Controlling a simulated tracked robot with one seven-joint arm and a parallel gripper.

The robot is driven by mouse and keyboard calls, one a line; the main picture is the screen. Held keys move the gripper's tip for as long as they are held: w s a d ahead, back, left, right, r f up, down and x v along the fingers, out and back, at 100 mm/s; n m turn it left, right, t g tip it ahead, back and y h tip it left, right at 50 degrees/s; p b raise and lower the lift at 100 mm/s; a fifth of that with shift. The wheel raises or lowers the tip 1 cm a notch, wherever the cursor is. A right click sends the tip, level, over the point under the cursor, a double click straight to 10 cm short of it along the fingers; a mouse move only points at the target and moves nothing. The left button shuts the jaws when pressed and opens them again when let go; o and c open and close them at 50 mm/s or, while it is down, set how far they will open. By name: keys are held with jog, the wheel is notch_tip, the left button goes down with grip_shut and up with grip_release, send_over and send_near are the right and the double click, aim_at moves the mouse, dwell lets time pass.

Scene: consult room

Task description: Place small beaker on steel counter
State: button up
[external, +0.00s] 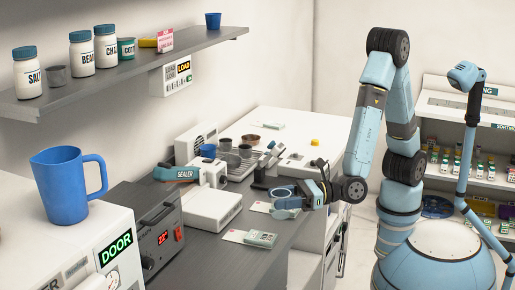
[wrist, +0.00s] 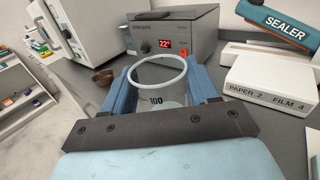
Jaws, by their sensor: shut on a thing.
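The small beaker (wrist: 157,100) is clear with a pale rim and a "100" mark. In the wrist view it sits between the two blue fingers of my gripper (wrist: 160,84), which is shut on it. In the external view my gripper (external: 283,203) holds the beaker (external: 283,191) over the front part of the grey steel counter (external: 235,264). The counter also shows in the wrist view (wrist: 265,121). The beaker looks upright. Its lower part is hidden behind my gripper's black bar, so I cannot tell how far its base is above the counter.
A grey heater box (external: 150,236) with a red display and a white sealer (external: 212,207) stand on the counter. Paper packets (external: 261,239) lie near its front edge. A small brown bowl (wrist: 103,77) sits near the heater. A shelf (external: 120,72) with jars hangs above.

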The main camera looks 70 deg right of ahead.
jog(key=w+a+f, duration=0.2)
jog(key=a, duration=0.1)
jog(key=w+a+f, duration=0.2)
jog(key=a+f, duration=0.1)
jog(key=w+a+f, duration=0.2)
jog(key=w+f, duration=0.1)
jog(key=shift+a, duration=0.4)
jog(key=shift+w+a+f, duration=0.25)
jog(key=shift+a+f, duration=0.05)
jog(key=shift+f, duration=1.8)
jog(key=o, duration=1)
jog(key=v, duration=1.2)
